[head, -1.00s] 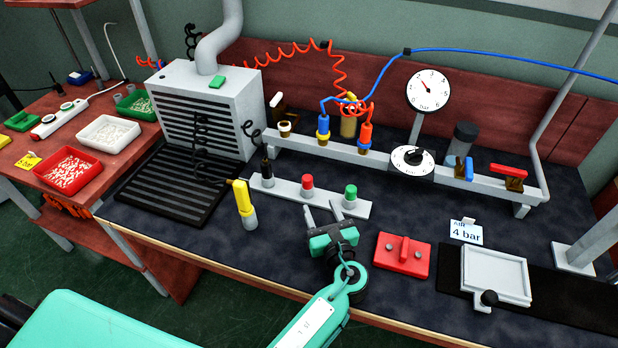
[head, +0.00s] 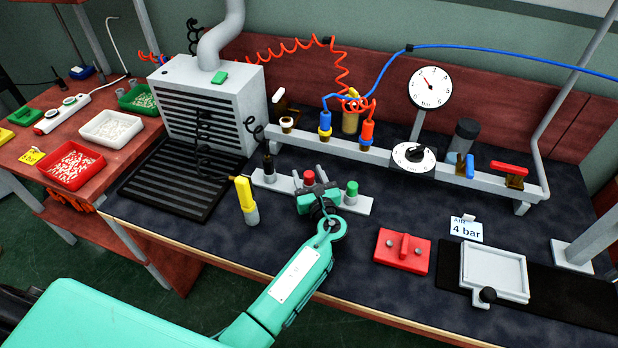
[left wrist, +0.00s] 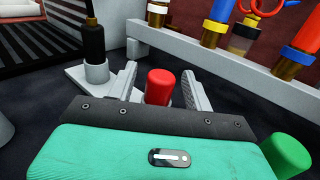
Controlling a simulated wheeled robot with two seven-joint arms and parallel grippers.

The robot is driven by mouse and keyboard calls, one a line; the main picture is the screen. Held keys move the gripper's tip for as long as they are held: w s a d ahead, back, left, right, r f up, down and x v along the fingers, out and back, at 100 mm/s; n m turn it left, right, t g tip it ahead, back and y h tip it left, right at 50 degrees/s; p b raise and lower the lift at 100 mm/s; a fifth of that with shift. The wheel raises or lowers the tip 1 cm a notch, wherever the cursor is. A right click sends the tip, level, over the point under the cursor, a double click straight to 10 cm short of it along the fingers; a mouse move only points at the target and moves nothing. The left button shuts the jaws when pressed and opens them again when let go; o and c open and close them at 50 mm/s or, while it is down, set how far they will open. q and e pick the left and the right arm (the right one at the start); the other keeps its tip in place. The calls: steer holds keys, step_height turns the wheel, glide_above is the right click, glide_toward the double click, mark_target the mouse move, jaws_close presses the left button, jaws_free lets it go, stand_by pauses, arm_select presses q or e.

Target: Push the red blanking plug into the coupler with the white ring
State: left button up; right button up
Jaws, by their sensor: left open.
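The red blanking plug (head: 309,177) stands upright in the middle of a pale grey strip (head: 357,206). My left gripper (head: 310,174) is open, with one finger on each side of the plug. In the left wrist view the red plug (left wrist: 160,88) sits between the two fingers, with a small gap on each side. The coupler with the white ring (head: 286,124) is the left-most on the grey rail behind the strip, and nothing stands in it. It also shows in the left wrist view (left wrist: 157,12). My right gripper is not in view.
On the strip, a black plug (head: 268,166) stands left and a green plug (head: 351,190) right. A yellow-topped piece (head: 244,197) stands in front. Blue (head: 325,123) and orange-red (head: 367,133) hose fittings stand on the rail.

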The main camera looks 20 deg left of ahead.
arm_select(q)
steer(key=c, duration=1.1)
steer(key=shift+r, duration=0.15)
